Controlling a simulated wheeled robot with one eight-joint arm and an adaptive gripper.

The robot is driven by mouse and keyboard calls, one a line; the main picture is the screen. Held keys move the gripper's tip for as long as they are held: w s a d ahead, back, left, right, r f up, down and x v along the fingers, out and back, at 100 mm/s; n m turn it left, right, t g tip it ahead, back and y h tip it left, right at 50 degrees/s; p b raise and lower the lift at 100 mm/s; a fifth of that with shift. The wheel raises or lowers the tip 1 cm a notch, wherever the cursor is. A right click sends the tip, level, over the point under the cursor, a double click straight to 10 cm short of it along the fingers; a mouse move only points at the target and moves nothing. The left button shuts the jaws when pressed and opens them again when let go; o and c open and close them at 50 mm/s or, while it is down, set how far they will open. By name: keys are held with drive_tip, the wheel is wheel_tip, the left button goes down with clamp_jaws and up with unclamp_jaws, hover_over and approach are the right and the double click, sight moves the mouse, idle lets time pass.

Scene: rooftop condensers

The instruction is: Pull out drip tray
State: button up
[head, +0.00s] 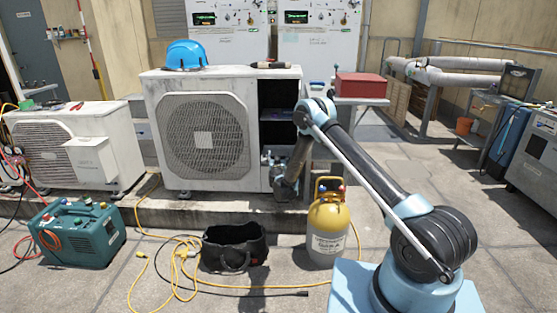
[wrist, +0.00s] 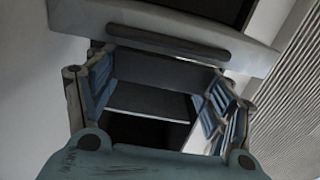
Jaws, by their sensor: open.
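The white condenser unit (head: 205,135) has an open dark compartment (head: 280,95) on its right side. My gripper (head: 270,163) is at the lower part of that compartment, and my wrist hides much of it. In the wrist view, my gripper (wrist: 166,68) is open with its fingers spread. A pale panel with a dark horizontal bar (wrist: 168,44) lies just beyond the fingertips. It looks like the drip tray's front and handle, but I cannot be sure. I see nothing held between the fingers. A dark opening shows between them.
A yellow gas cylinder (head: 328,225) and an open black tool bag (head: 233,247) stand on the ground in front. Yellow hoses (head: 150,262) lie across the floor. A green machine (head: 78,232) is at left. A red box (head: 360,86) sits right of the unit.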

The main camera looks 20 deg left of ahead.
drive_tip(key=o, duration=0.3)
drive_tip(key=shift+o, duration=0.2)
drive_tip(key=v, duration=0.7)
drive_tip(key=shift+s, duration=0.25)
